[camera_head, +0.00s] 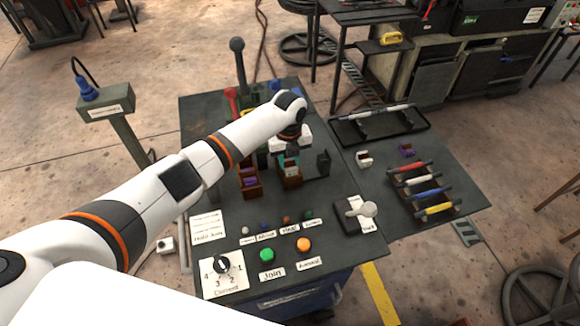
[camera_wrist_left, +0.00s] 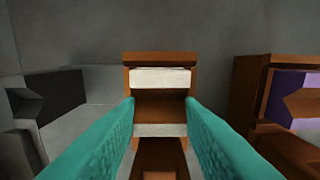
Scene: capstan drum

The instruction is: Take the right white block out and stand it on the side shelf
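My left gripper (camera_head: 289,153) reaches down over the middle of the table. In the left wrist view its two teal fingers (camera_wrist_left: 161,100) stand apart, one on each side of a brown holder (camera_wrist_left: 160,58). The right white block (camera_wrist_left: 160,78) shows in this holder as two pale strips with brown between them. I cannot tell whether the fingers touch it. In the head view the arm partly covers this holder (camera_head: 291,181). The side shelf (camera_head: 455,165) is the dark surface at the table's right. My right gripper is not in view.
A second brown holder (camera_head: 251,190) with a purple block (camera_head: 249,181) stands just left. A white block (camera_head: 364,158) and a purple block (camera_head: 407,150) stand at the shelf's back. Coloured-handled bars (camera_head: 425,190) lie in front. Buttons (camera_head: 267,256) line the table's front.

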